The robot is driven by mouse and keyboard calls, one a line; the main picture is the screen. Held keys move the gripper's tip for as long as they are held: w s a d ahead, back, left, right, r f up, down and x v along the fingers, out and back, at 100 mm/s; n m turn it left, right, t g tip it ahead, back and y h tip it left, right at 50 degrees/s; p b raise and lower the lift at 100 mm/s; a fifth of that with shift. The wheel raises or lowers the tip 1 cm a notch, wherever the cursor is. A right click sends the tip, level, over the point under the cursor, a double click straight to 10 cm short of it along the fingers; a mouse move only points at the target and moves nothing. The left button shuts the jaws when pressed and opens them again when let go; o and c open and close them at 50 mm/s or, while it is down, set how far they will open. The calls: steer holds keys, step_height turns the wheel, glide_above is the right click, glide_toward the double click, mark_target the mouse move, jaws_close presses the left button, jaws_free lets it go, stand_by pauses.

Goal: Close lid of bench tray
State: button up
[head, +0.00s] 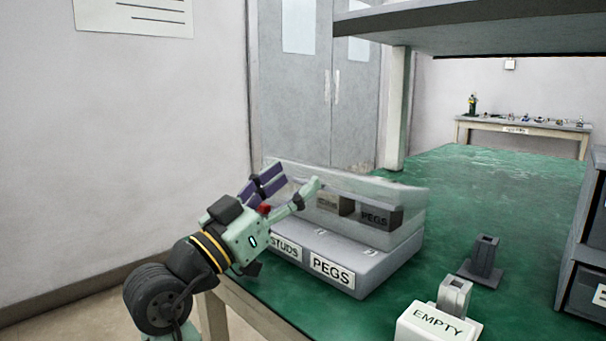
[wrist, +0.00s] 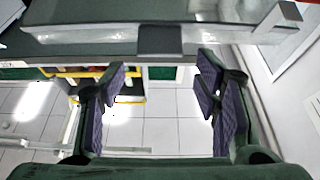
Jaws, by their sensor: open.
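The grey bench tray (head: 350,284) sits on the green bench top, with STUDS and PEGS labels on its front. Its clear lid (head: 408,208) stands raised above the tray. Two dark labelled blocks show at the lid. My gripper (head: 287,188) is at the left end of the raised lid, its purple-padded fingers spread. The wrist view shows the open fingers with nothing between them but distant floor. A pale, see-through edge with a dark tab (wrist: 160,40), apparently the lid's, crosses just beyond the fingertips. I cannot tell whether a finger touches it.
A white EMPTY sign block (head: 438,323) stands at the bench front, with a grey holder (head: 484,258) behind it. A dark shelf unit (head: 585,240) borders the right, and an overhead shelf (head: 480,30) spans the back. Green bench top is clear behind the tray.

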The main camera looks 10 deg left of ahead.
steer(key=s+a, duration=0.6)
steer(key=s, duration=0.3)
steer(key=shift+a, duration=0.2)
steer(key=shift+r, duration=0.1)
steer(key=shift+c, duration=0.2)
